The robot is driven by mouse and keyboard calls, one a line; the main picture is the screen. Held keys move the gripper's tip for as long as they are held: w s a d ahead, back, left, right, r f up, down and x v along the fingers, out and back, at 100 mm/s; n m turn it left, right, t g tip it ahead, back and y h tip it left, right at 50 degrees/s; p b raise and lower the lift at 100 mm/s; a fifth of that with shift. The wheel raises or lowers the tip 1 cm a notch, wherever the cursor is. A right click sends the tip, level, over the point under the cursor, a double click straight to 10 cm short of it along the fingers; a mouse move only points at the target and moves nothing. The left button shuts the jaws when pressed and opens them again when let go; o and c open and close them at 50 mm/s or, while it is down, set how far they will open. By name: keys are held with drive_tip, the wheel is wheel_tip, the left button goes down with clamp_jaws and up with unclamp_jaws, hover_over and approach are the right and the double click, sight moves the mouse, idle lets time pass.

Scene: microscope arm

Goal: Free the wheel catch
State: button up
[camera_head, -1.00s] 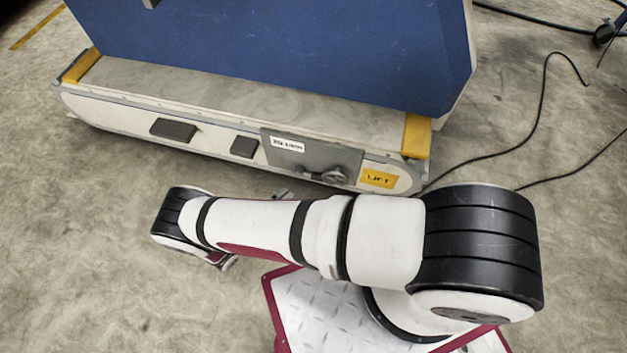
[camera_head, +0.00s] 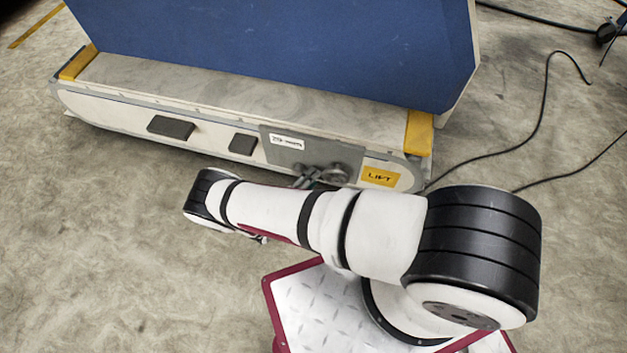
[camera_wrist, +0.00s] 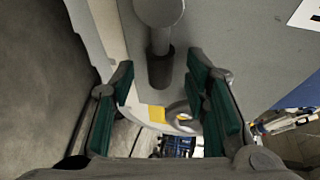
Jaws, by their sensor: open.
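The catch shows on the side of the stand's base in the head view: a grey plate (camera_head: 300,151) with a metal handle (camera_head: 337,174) at its lower right. In the wrist view a grey round-ended lever (camera_wrist: 158,12) with a darker collar (camera_wrist: 160,70) stands out in front of the grey plate (camera_wrist: 225,35). My gripper (camera_wrist: 161,72) is open, its green-padded fingers on either side of the collar, with gaps visible at both sides. I cannot tell how deep the lever sits between them. In the head view my arm hides much of the gripper.
The white base (camera_head: 95,104) carries a blue panel (camera_head: 270,45), dark blocks (camera_head: 171,127) and a yellow LIFT label (camera_head: 380,176). Black cables (camera_head: 500,150) lie on the floor at right. The floor (camera_head: 90,230) at left is clear.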

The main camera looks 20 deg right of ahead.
drive_tip(key=shift+w+d+f, duration=0.1)
drive_tip(key=shift+w+d, duration=0.15)
drive_tip(key=shift+d, duration=0.2)
clamp_jaws()
